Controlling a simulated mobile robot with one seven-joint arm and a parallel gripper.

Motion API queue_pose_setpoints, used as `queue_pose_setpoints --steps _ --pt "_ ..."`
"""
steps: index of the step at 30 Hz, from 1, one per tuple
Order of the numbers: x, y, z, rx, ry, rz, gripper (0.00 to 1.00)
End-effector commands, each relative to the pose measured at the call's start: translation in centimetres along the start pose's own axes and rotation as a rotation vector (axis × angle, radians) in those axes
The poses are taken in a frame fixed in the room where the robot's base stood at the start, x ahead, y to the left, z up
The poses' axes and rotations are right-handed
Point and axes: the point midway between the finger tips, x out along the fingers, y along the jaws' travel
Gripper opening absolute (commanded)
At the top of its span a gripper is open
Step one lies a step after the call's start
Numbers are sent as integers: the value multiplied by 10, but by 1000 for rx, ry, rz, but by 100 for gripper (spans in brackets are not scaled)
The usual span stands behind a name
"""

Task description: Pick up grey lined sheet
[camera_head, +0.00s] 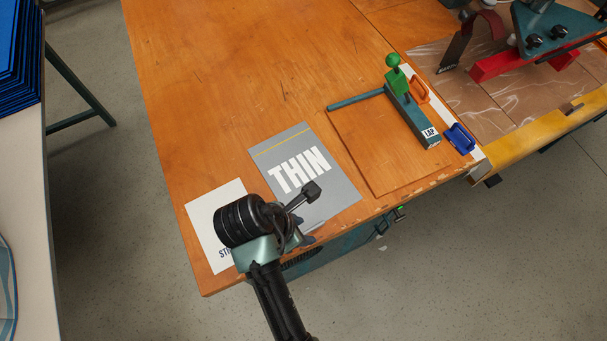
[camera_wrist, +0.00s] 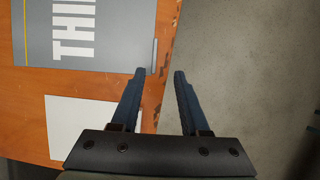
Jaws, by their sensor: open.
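The grey sheet (camera_head: 330,186) lies flat near the table's front edge. It has a yellow line along its far end and the white word THIN. It also shows at the upper left in the wrist view (camera_wrist: 115,50), with a small pale strip at its near edge. My gripper (camera_wrist: 159,73) is open and empty. Its fingertips are just short of the sheet's near edge, one on each side of the table edge in the picture. In the head view my wrist hides most of the gripper and part of the sheet's near end.
A white sheet (camera_head: 204,210) lies left of the grey one, partly covered by my wrist. A wooden board (camera_head: 375,150) with a teal block (camera_head: 413,118) marked LAP and green knob stands right. A machine (camera_head: 555,35) is at upper right. Bare tabletop lies behind the sheets.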

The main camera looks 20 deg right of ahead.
Motion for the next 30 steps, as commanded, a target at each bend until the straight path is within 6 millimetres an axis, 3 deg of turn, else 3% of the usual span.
queue_pose_setpoints --steps 8,16,26,30 --pt "23 2 -1 2 0 0 45" --pt "60 8 -4 3 0 1 45" --pt "67 8 -4 3 0 4 45" --pt "67 8 -4 3 1 4 20"
